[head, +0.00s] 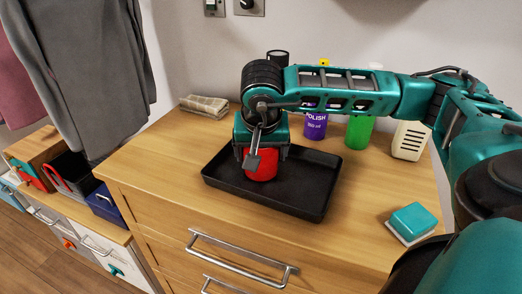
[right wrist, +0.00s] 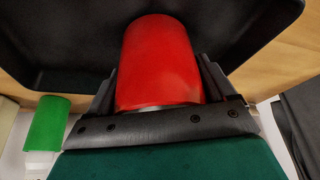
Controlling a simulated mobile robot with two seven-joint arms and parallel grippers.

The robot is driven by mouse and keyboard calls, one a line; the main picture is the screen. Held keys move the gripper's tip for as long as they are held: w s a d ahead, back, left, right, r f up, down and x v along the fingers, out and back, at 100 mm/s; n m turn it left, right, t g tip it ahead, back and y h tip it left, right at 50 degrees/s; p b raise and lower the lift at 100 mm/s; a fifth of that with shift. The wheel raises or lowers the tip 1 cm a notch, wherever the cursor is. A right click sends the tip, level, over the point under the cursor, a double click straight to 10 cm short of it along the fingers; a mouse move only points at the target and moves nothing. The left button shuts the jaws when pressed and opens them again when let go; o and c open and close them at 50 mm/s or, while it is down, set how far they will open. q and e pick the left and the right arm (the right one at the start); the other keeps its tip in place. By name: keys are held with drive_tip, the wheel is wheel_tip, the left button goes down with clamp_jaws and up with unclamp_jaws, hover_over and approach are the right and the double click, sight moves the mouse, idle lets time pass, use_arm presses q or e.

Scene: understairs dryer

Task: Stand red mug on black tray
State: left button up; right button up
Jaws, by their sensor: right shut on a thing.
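The red mug (head: 262,166) is at the left part of the black tray (head: 308,192), which lies on the wooden chest top. My right gripper (head: 260,155) reaches in from the right and points down over the tray. It is shut on the mug. In the right wrist view the mug (right wrist: 161,62) sits between the two fingers (right wrist: 160,90), with the tray (right wrist: 60,40) behind it. I cannot tell whether the mug's base touches the tray. The mug's upper part is hidden by the gripper in the head view. My left gripper is not in view.
Behind the tray stand a purple polish bottle (head: 315,125), a green container (head: 359,133) and a cream slotted box (head: 410,140). A folded cloth (head: 205,104) lies at the back left. A teal sponge-like block (head: 412,220) lies at the right. The chest's front left top is clear.

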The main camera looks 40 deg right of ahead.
drive_tip(key=shift+f, duration=0.1)
drive_tip(key=o, duration=0.8)
drive_tip(key=shift+f, duration=0.1)
drive_tip(key=shift+o, duration=1.4)
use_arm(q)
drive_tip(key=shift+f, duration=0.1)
use_arm(e)
drive_tip(key=shift+r, duration=0.35)
drive_tip(key=p+v, duration=0.1)
drive_tip(key=v, duration=0.9)
drive_tip(key=shift+s+a+r+p, duration=0.15)
drive_tip(key=shift+r+p, duration=0.15)
drive_tip(key=shift+r, duration=0.05)
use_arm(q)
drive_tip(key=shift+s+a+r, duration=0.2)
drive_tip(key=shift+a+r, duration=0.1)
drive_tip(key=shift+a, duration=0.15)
use_arm(e)
drive_tip(key=shift+s+a+r, duration=0.15)
drive_tip(key=shift+s+r, duration=0.05)
drive_tip(key=shift+r, duration=0.25)
